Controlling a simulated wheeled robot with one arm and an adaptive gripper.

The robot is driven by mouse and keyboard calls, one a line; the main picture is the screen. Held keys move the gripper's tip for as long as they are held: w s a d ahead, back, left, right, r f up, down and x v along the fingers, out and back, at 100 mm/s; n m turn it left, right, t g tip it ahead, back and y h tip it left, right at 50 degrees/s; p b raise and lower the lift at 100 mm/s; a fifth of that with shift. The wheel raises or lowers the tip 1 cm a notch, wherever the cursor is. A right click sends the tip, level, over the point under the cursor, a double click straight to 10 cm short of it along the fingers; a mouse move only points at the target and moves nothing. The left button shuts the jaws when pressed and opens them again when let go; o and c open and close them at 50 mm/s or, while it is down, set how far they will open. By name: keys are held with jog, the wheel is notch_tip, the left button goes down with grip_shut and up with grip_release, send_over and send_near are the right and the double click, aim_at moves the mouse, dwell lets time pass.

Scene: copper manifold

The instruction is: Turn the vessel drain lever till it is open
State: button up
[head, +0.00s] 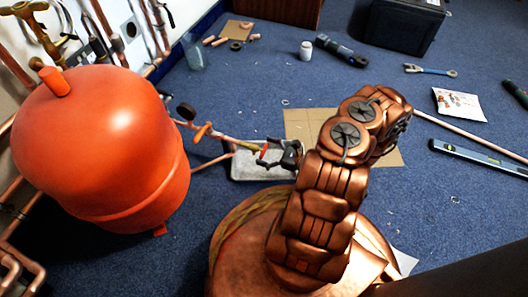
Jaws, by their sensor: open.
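The red vessel (105,140) stands at the left. A thin copper pipe (232,141) runs from its right side with an orange lever (203,131) on it. Further right, near the pipe's end, is a small red lever (264,151). I cannot tell for certain which is the drain lever, nor how far either is turned. My gripper (279,154) is open, small and dark in the head view, just right of the red lever. Whether it touches the lever cannot be told. My copper-coloured arm hides part of the area to its right.
A grey metal tray (250,174) lies on the blue carpet under the pipe end. A cardboard sheet (300,120) lies behind my arm. A spirit level (474,157), copper pipe and wrench (430,70) lie to the right. Wall pipework (100,30) stands behind the vessel.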

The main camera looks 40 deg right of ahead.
jog(key=shift+w, duration=0.15)
jog(key=c, duration=1.2)
jog(key=shift+o, duration=0.2)
